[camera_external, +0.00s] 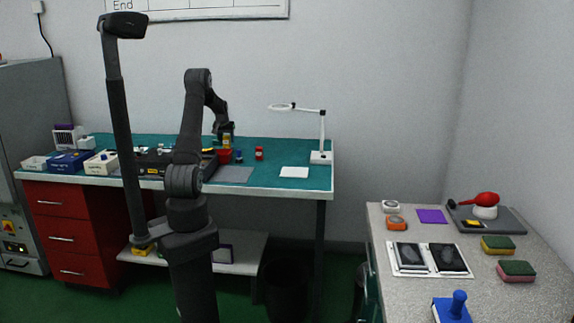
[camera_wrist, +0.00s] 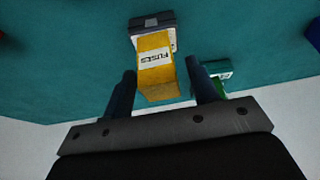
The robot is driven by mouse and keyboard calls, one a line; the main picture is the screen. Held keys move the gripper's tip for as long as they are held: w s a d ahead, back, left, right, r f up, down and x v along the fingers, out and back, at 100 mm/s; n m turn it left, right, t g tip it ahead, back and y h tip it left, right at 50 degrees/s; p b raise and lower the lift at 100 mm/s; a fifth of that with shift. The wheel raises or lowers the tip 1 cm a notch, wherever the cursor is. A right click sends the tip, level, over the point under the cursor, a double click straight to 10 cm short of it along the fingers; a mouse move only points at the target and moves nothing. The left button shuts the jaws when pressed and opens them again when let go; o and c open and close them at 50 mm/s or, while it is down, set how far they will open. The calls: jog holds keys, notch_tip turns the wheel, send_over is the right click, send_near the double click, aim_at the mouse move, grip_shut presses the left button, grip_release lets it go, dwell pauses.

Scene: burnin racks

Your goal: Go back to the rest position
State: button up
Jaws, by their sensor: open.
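My arm reaches over the teal-topped workbench (camera_external: 270,178), and my gripper (camera_external: 226,133) points down near the back of the bench. In the wrist view, my gripper (camera_wrist: 160,66) has its two dark fingers apart. A yellow box with a printed label (camera_wrist: 156,76) shows in the gap between the fingers, with a dark grey and white item (camera_wrist: 152,22) behind it. I cannot tell whether a finger touches the box. In the external view, a small yellow thing (camera_external: 227,142) shows just under the gripper.
A green item (camera_wrist: 217,72) is close beside the right finger. A red bin (camera_external: 224,156), a red jar (camera_external: 259,153) and a magnifier lamp (camera_external: 322,140) stand on the bench. Several boxes (camera_external: 70,161) line its left end. A grey side table (camera_external: 405,287) is at right.

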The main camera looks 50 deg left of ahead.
jog(key=shift+r, duration=1.65)
